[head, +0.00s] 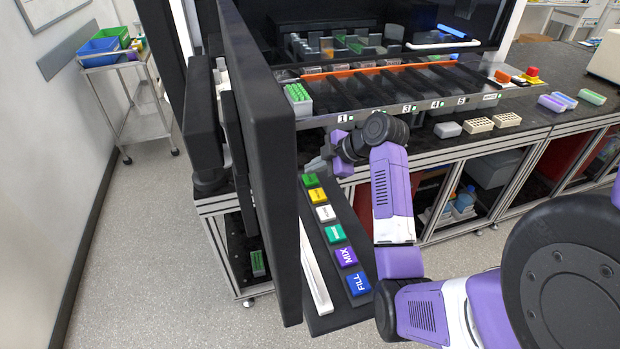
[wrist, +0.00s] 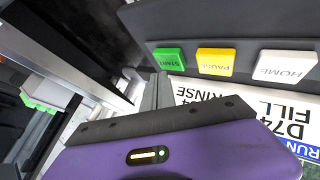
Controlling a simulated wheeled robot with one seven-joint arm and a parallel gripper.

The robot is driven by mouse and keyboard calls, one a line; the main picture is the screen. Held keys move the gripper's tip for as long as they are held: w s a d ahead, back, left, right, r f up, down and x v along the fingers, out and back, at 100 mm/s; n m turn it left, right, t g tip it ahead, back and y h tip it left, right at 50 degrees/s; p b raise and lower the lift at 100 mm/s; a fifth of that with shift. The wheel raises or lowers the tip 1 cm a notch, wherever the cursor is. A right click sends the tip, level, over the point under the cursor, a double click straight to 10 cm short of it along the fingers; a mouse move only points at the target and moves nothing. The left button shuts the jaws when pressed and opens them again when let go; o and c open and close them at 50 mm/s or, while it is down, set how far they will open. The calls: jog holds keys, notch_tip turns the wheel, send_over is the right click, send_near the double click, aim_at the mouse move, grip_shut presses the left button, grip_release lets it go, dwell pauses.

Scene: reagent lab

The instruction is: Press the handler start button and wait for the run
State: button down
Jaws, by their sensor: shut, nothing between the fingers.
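The green START button (head: 310,180) is at the far end of a row of coloured buttons on a dark, angled panel (head: 347,313) in front of the handler (head: 400,113). The START button also shows in the wrist view (wrist: 168,59), its label upside down. My gripper (head: 318,166) is shut and empty, beside the START button at the panel's far end. In the wrist view, its grey fingertips (wrist: 159,78) show just below and left of the button. I cannot tell whether they touch it. The START button does not look clearly pushed in.
Yellow PAUSE (wrist: 215,61) and white HOME (wrist: 285,65) buttons sit close beside START. A tall dark screen (head: 262,150) stands left of the panel. A rack of green tubes (head: 298,98) is on the handler deck. An emergency stop (head: 532,72) is at the right.

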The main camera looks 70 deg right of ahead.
jog(key=shift+f, duration=0.1)
jog(key=shift+f, duration=0.3)
